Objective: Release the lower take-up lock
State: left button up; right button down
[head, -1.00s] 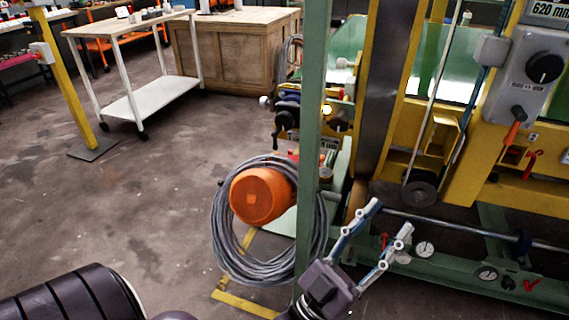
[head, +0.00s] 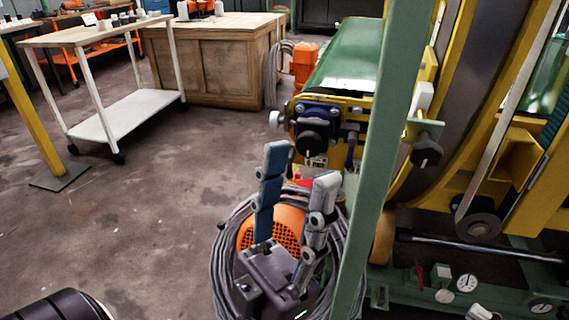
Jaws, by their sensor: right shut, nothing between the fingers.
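No readable label marks the lower take-up lock, so I cannot tell which control it is. A black round knob on a blue block (head: 315,136) sits at the end of the green belt conveyor. A second black knob (head: 427,151) sits on a green bracket right of the green post. My left gripper (head: 299,168) is open and empty, fingers pointing up, in front of the orange motor and below the blue block; I see no contact with the block.
The green post (head: 382,150) stands just right of my left gripper. A coiled grey hose (head: 222,262) surrounds the orange motor (head: 290,222). Gauges (head: 466,283) and a red handle (head: 420,278) are at lower right.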

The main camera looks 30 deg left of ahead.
aim_at(293, 154)
jog(key=i+j, duration=0.15)
jog(key=j, duration=0.25)
jog(key=i+j, duration=0.1)
jog(key=j, duration=0.3)
jog(key=i+j, duration=0.15)
jog(key=j, duration=0.25)
jog(key=i+j, duration=0.15)
jog(key=j, duration=0.25)
